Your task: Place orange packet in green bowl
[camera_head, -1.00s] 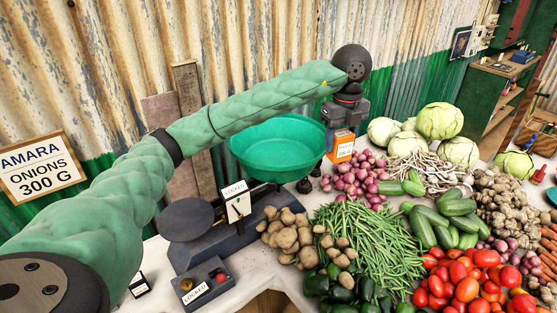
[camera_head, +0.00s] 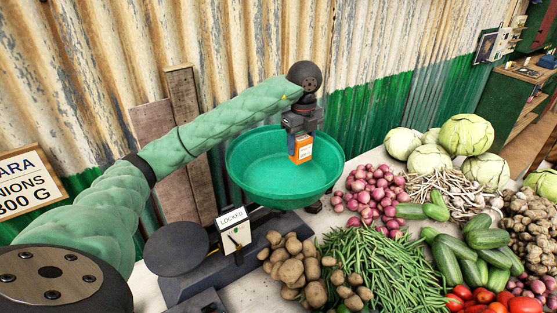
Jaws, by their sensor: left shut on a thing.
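The orange packet (camera_head: 301,149) has a white label and hangs upright below my left gripper (camera_head: 300,131), which is shut on it. The green bowl (camera_head: 262,178) is the wide round pan of a balance. In the head view the packet overlaps the inside of the bowl, toward its right half. I cannot tell whether the packet touches the bowl's floor. My right gripper is out of view.
The dark balance base has a flat round plate (camera_head: 178,248) and a "LOCKED" sign (camera_head: 233,224). Potatoes (camera_head: 297,262), green beans (camera_head: 378,268) and red onions (camera_head: 372,194) lie in front and to the right. A corrugated wall (camera_head: 370,60) stands close behind.

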